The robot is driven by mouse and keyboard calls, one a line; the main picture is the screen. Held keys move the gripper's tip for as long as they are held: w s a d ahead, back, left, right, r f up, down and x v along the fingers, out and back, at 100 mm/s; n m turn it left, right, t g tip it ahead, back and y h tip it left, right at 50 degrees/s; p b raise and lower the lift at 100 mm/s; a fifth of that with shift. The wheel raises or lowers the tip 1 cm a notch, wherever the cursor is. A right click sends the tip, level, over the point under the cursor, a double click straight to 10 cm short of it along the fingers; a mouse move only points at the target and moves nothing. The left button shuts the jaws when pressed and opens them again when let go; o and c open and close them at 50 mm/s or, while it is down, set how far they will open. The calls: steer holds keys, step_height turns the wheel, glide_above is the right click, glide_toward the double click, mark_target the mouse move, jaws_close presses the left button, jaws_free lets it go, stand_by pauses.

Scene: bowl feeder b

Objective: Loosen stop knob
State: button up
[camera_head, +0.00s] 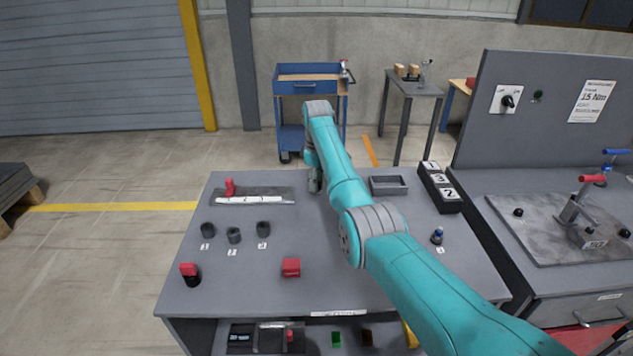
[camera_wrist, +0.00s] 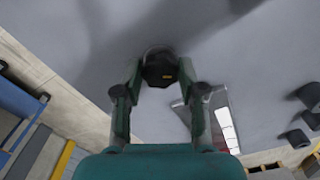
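A dark round knob (camera_wrist: 158,70) with a small orange mark sits between the fingertips of my gripper in the wrist view. My gripper (camera_wrist: 160,75) has one green finger on each side of it; I cannot tell whether they touch it. In the head view my gripper (camera_head: 315,182) points down at the back of the grey table, just right of the metal rail plate (camera_head: 270,193), and my arm hides the knob there. The plate, with a pale scale strip, carries a red-topped piece (camera_head: 230,187) at its left. Its end shows in the wrist view (camera_wrist: 224,120).
Several dark cups (camera_head: 234,235) stand left on the table (camera_head: 340,270), with a red-topped button (camera_head: 190,273) and a red block (camera_head: 291,267) in front. A grey tray (camera_head: 388,185) and a numbered dark block (camera_head: 439,187) stand right of my arm.

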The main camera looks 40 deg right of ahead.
steer(key=shift+o, duration=1.2)
steer(key=shift+r, duration=0.1)
step_height(320, 180, up, 12)
steer(key=shift+a+f, duration=0.1)
steer(key=shift+f, duration=0.1)
